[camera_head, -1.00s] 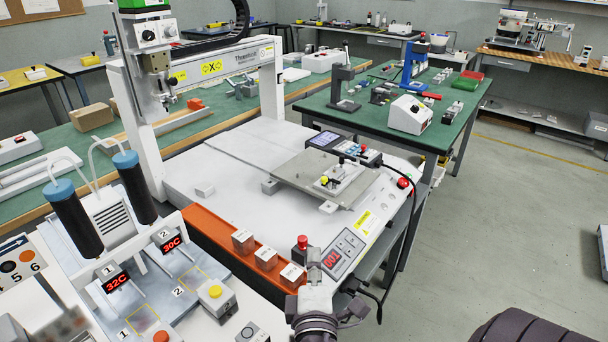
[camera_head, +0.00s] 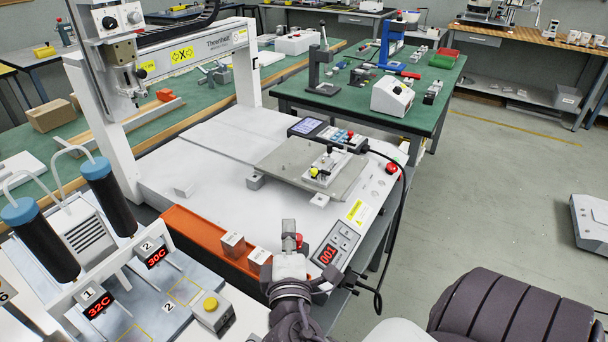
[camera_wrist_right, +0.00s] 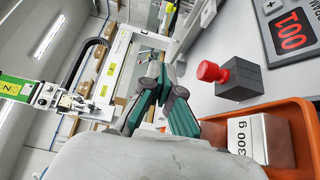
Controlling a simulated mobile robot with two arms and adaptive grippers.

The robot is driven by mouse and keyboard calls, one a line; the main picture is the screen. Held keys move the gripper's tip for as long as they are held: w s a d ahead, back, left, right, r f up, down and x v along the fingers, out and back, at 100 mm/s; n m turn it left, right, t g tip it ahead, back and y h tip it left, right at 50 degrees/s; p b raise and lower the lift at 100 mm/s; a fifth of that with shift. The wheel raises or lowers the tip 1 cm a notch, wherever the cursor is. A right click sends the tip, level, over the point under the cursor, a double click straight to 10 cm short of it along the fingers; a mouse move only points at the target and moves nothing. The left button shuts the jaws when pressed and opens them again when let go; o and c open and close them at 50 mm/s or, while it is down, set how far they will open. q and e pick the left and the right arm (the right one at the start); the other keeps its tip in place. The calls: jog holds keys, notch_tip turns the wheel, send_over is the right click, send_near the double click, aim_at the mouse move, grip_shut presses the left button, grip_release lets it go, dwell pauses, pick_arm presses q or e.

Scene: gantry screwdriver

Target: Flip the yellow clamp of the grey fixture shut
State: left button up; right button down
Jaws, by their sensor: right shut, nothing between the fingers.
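The grey fixture (camera_head: 325,170) sits small and far on a grey plate (camera_head: 282,158) on the gantry machine's white bed in the head view. A yellow part (camera_head: 314,171) shows at its near left, with a dark part above it. The clamp's exact position is too small to tell. My right gripper (camera_head: 289,228) is shut and empty, well in front of the fixture, over the near edge of the machine. Its dark green fingers (camera_wrist_right: 164,85) also show in the wrist view, with nothing between them. The fixture cannot be made out there. My left gripper is out of view.
A red button on a dark box (camera_wrist_right: 238,78) stands close beside my right fingers. An orange tray (camera_head: 195,235) with weight blocks (camera_head: 232,244) lies along the near edge. A panel reading 001 (camera_head: 336,248) and a black cable (camera_head: 398,210) are to the right.

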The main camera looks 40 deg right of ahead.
aim_at(320, 172)
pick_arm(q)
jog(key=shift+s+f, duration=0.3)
pick_arm(e)
jog(key=s+d+x, duration=0.2)
jog(key=x, duration=1.5)
jog(key=shift+s+d, duration=0.2)
jog(key=shift+d, duration=0.2)
jog(key=shift+w, duration=0.1)
